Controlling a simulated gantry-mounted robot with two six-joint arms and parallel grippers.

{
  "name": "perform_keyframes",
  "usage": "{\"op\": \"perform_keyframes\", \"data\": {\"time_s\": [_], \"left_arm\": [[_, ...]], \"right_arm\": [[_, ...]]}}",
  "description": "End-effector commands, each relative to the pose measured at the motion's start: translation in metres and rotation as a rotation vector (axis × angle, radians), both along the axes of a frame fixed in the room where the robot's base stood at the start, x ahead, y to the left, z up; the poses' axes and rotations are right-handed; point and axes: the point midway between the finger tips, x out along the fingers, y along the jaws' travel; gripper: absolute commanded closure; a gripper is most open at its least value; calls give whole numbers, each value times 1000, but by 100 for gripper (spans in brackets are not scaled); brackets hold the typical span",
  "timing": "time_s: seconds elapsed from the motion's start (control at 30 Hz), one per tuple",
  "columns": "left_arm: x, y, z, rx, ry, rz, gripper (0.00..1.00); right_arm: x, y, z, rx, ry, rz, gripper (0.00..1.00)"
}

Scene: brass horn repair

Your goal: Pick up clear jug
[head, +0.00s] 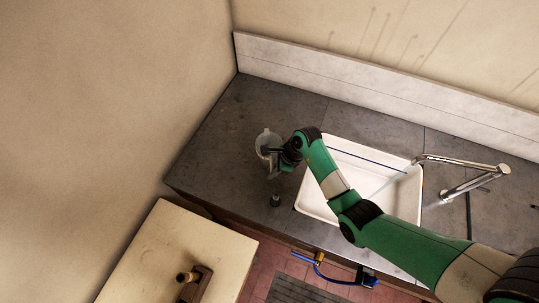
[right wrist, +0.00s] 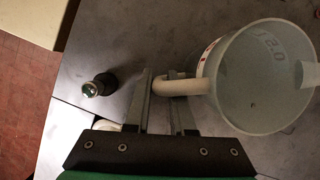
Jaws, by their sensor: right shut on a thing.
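The clear jug (head: 265,142) stands on the grey counter to the left of the sink in the head view. In the right wrist view the jug (right wrist: 262,80) shows from above, with its handle toward my gripper and marks on its wall. My right gripper (right wrist: 163,84) is shut on the jug's handle, with a finger on each side of it. In the head view my right gripper (head: 275,151) is at the jug's right side, partly hidden by my wrist. My left gripper is not in view.
A white sink (head: 310,205) with a chrome tap (head: 462,163) lies right of the jug. A small dark bottle-like object (head: 275,199) stands near the counter's front edge; it also shows in the right wrist view (right wrist: 98,86). A pale table (head: 165,245) stands at the lower left.

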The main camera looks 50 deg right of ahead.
Motion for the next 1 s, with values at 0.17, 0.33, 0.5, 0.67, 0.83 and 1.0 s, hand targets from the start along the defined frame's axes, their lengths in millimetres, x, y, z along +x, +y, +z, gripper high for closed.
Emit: {"op": "perform_keyframes", "data": {"time_s": [0.17,0.33,0.5,0.67,0.83,1.0], "left_arm": [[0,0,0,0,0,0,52],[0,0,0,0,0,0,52],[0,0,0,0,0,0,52],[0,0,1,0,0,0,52],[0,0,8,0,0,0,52],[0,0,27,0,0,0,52]], "right_arm": [[-1,0,-2,0,5,-1,100],[-1,0,-2,0,5,-1,100],[-1,0,-2,0,5,-1,100],[-1,0,3,0,4,-1,100],[0,0,24,-1,-1,0,100],[-22,1,62,-2,-2,-1,100]]}}
